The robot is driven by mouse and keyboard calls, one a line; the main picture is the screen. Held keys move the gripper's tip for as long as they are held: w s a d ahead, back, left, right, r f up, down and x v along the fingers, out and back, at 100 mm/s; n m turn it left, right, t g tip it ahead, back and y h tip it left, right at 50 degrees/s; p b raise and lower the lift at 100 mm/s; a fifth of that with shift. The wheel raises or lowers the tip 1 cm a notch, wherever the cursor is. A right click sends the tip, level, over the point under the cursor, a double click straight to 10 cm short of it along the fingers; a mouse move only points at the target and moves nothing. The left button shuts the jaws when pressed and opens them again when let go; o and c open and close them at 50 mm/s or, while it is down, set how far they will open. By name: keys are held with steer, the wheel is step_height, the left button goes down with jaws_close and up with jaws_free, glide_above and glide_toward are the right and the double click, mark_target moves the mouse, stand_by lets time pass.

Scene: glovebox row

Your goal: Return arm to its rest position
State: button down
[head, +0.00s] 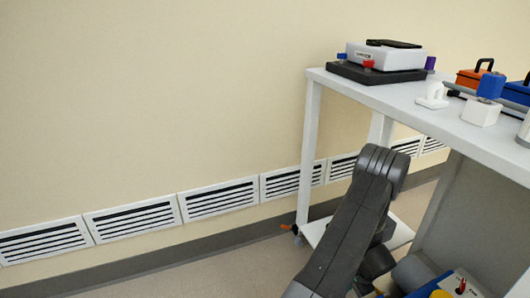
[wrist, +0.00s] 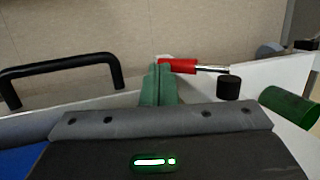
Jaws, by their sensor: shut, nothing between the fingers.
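My gripper (wrist: 160,70) shows in the wrist view as two green fingers pressed together, with nothing seen between them. Behind and right of the fingertips is a red-handled tool (wrist: 190,66) with a metal shaft; I cannot tell whether the fingers touch it. In the head view my grey arm rises from the bottom, bent at a joint in front of the white bench. The gripper end of the arm is hidden in that view.
A white bench (head: 420,98) stands at the right, carrying a black-and-white device (head: 385,57), an orange case (head: 473,78) and blue items. The wrist view shows a black handle (wrist: 60,75) at left, a black cylinder (wrist: 229,88) and a green cylinder (wrist: 288,105) at right. Floor left of the bench is clear.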

steer(key=a+p+v, duration=0.1)
steer(key=p+v, duration=0.5)
steer(key=v, duration=0.9)
steer(key=shift+w+r+p, duration=0.2)
steer(key=shift+w+p, duration=0.1)
steer(key=shift+p, duration=0.05)
